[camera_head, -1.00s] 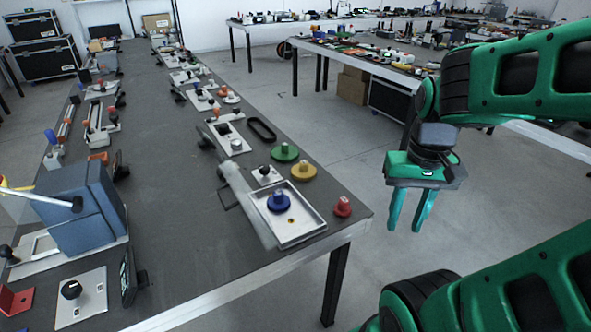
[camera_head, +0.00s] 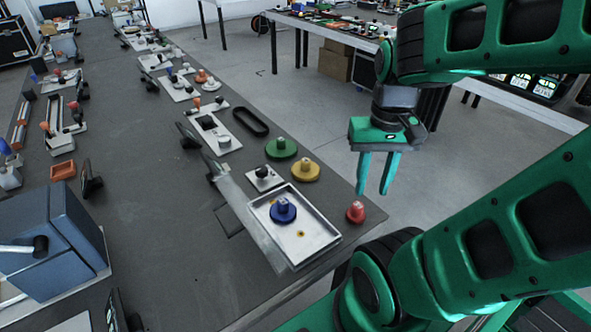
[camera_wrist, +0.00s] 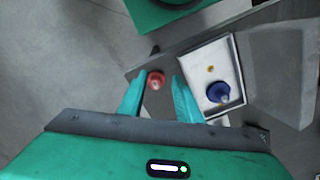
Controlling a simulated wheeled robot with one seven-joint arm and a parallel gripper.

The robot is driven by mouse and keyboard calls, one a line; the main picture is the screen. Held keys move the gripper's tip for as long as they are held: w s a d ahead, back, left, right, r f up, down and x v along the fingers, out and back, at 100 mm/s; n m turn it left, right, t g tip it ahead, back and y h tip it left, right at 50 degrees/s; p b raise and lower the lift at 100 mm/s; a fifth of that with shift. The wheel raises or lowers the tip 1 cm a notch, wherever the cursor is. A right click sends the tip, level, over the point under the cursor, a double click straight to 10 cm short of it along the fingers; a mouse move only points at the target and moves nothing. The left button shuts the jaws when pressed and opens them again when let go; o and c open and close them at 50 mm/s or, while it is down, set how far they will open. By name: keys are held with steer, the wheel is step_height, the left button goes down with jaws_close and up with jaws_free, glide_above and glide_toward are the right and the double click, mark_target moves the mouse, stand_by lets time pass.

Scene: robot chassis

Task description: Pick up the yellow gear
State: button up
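The yellow gear (camera_head: 305,170) lies flat on the dark table (camera_head: 150,215) near its right edge, with a knob standing up from its middle. It is between the green gear (camera_head: 281,148) and the metal tray (camera_head: 318,225). My gripper (camera_head: 375,190) is open and empty, pointing down, to the right of the yellow gear in the head view and seemingly beyond the table's edge. In the wrist view my open fingers (camera_wrist: 155,98) show with the red gear (camera_wrist: 156,80) between them in the picture, not held. I cannot make out the yellow gear there.
A blue gear (camera_head: 283,210) sits in the metal tray. A black-knobbed plate (camera_head: 263,178) stands left of the yellow gear, and a black oval ring (camera_head: 250,121) lies farther back. A blue box (camera_head: 45,240) is at the left.

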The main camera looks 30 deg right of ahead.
steer(key=shift+w+a, duration=0.1)
steer(key=o, duration=1.4)
steer(key=shift+r, duration=0.55)
steer(key=shift+c, duration=0.2)
steer(key=shift+o, duration=0.2)
steer(key=w+d+m, duration=0.2)
steer(key=w, duration=0.6)
steer(key=shift+w+r+m+h, duration=0.15)
steer(key=shift+w+m+h, duration=0.15)
steer(key=shift+w+m, duration=0.1)
steer(key=m, duration=0.5)
glide_toward(305, 160)
steer(key=shift+s+d, duration=0.3)
steer(key=shift+s, duration=0.4)
steer(key=shift+w+f, duration=0.2)
steer(key=shift+f, duration=0.05)
steer(key=shift+w+f, duration=0.15)
steer(key=shift+f, duration=2.45)
steer(key=shift+w+f, duration=0.15)
steer(key=shift+f, duration=2.5)
